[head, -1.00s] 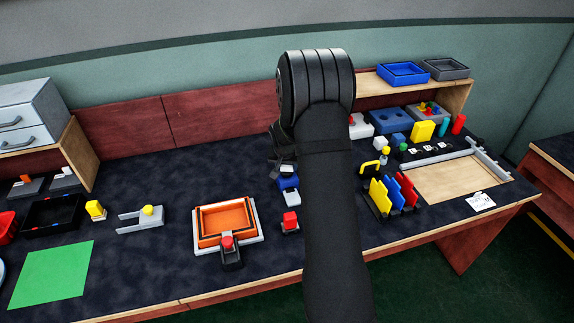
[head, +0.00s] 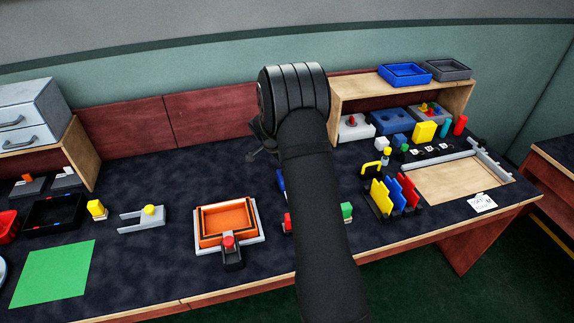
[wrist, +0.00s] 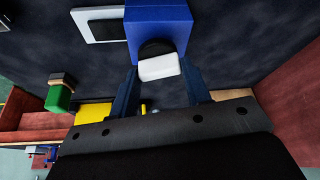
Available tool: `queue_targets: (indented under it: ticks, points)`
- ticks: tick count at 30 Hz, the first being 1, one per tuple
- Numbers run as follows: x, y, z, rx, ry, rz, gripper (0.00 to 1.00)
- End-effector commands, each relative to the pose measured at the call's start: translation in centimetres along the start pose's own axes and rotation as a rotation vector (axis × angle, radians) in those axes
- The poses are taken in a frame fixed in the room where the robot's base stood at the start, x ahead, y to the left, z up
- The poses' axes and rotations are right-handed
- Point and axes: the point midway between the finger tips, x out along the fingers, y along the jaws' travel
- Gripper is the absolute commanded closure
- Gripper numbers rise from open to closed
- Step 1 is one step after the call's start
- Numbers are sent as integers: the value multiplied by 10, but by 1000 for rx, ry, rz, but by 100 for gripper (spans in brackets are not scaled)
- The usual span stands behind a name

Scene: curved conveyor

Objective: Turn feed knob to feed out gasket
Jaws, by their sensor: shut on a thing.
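In the wrist view a blue housing (wrist: 160,15) carries a short black shaft with a white bar-shaped knob (wrist: 159,68) on its end. The two dark blue fingers of my gripper (wrist: 159,72) stand on either side of the white knob and are shut on it. A white plate with a dark opening (wrist: 103,28) adjoins the housing. In the head view only a sliver of the blue housing (head: 281,180) shows beside my arm, which hides the knob and fingertips. I cannot make out a gasket.
A green block (head: 347,210) and a red button (head: 287,222) show on either side of my arm. An orange tray (head: 227,207) stands left, and a rack of yellow, blue and red plates (head: 393,193) stands right.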

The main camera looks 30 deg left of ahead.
Motion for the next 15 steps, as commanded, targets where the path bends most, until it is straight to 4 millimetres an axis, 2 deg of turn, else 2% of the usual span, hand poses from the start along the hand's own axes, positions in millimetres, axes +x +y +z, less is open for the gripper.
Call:
queue_targets:
  ticks: [6,15]
  points:
    - [0,-1,1,139,-2,59,79]
    - [0,-2,1,248,-3,104,79]
